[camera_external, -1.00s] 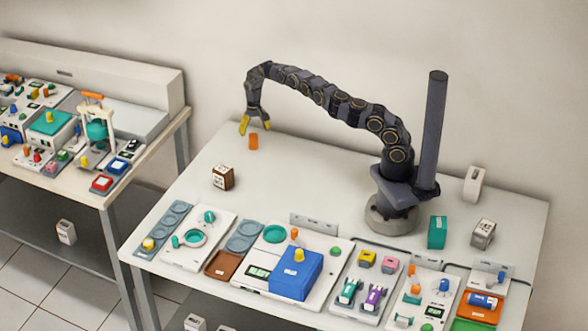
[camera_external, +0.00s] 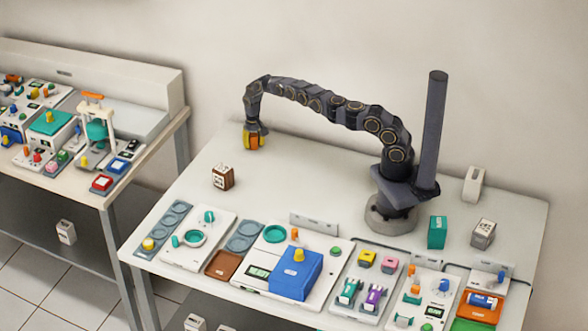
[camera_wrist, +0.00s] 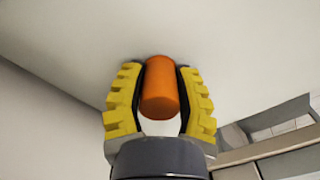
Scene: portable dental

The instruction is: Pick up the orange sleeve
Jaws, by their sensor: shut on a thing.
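The orange sleeve (camera_wrist: 161,88) is a small upright cylinder between the two yellow fingers of my gripper (camera_wrist: 160,95) in the wrist view. In the external view my gripper (camera_external: 255,142) is at the back left of the white table, with the fingers down around the sleeve (camera_external: 254,142). The gripper is shut on the sleeve. The sleeve is at or very near the tabletop; I cannot tell whether it touches it. The fingers partly hide it in the external view.
A small brown and white box (camera_external: 222,177) stands in front and to the left of my gripper. Trays and a blue box (camera_external: 296,274) fill the front of the table. The table's middle is clear. Another bench (camera_external: 150,150) stands at the left.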

